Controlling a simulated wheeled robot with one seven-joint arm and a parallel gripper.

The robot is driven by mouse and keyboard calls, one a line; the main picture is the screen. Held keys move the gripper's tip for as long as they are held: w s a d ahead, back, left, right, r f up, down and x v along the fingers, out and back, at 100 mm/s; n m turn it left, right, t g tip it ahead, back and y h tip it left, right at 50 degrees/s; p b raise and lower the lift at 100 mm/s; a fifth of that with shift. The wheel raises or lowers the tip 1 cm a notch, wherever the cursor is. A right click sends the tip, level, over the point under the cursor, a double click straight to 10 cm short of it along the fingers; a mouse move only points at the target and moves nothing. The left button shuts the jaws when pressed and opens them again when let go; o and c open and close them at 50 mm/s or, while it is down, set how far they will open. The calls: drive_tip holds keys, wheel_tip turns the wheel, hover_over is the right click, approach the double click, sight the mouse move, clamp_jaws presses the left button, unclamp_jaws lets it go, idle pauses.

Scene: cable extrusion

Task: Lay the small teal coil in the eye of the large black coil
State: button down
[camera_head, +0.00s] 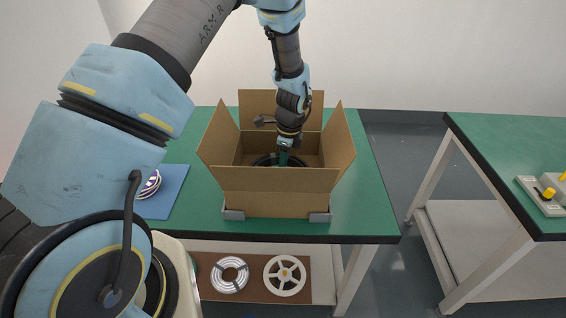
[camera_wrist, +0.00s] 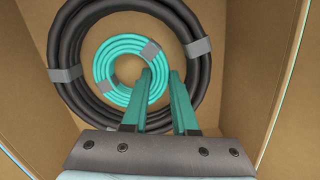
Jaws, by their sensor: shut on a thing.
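The large black coil (camera_wrist: 68,50) lies flat on the floor of the open cardboard box, with grey bands around it. Part of its dark ring (camera_head: 262,161) shows in the head view. The small teal coil (camera_wrist: 103,73), with grey bands, appears within the eye of the black coil in the wrist view. I cannot tell whether it touches the box floor. My gripper (camera_wrist: 161,75) points down into the box, its teal fingers astride the right side of the teal coil and shut on it.
The cardboard box (camera_head: 275,190) stands with flaps up on the green table (camera_head: 355,190), its walls close around my gripper. A blue mat (camera_head: 172,190) with a striped coil (camera_head: 150,184) lies left. Spools sit on the lower shelf. Another table (camera_head: 500,150) stands right.

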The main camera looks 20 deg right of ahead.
drive_tip(key=shift+f, duration=0.1)
drive_tip(key=c, duration=0.7)
unclamp_jaws()
drive_tip(key=r+b, duration=0.1)
drive_tip(key=r, duration=0.3)
drive_tip(key=r+b, duration=0.1)
drive_tip(key=r, duration=0.3)
drive_tip(key=s+d+r+b, duration=0.1)
drive_tip(key=r, duration=0.3)
drive_tip(key=shift+d+r+b, duration=0.1)
drive_tip(key=shift+b, duration=0.2)
